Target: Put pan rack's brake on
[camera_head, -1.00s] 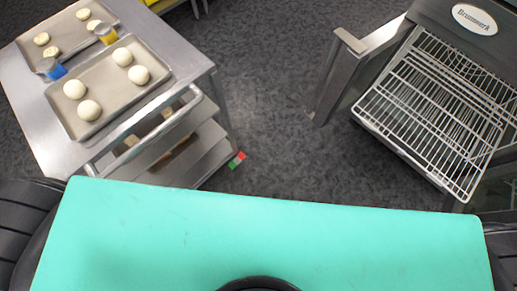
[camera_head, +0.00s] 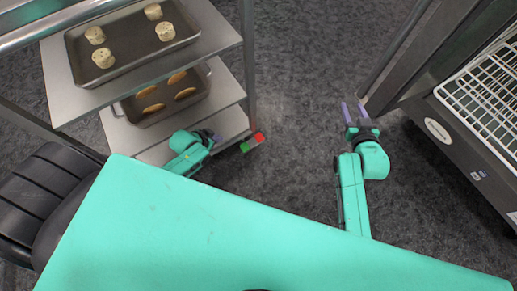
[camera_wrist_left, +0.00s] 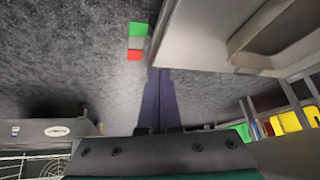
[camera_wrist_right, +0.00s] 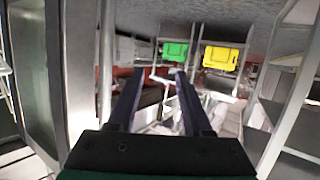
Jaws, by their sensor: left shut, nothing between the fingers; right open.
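The pan rack (camera_head: 222,88) stands at the left in the head view, with shelves and trays. Its brake, a small red and green pedal (camera_head: 252,142), sits low by the rack's near right post. In the left wrist view the brake (camera_wrist_left: 136,42) has green, grey and red parts. My left gripper (camera_head: 217,138) is low beside the rack, left of the brake. Its fingers (camera_wrist_left: 161,72) are shut and empty, with the tips apart from the red end in the picture; depth is unclear. My right gripper (camera_head: 353,104) is open and empty, right of the brake; its fingers also show in the right wrist view (camera_wrist_right: 157,78).
A tray of pale dough pieces (camera_head: 135,50) and a lower tray (camera_head: 165,98) sit on the rack. A steel appliance with a wire rack (camera_head: 485,88) stands at the right, close to my right gripper. Dark floor (camera_head: 300,110) is clear between them.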

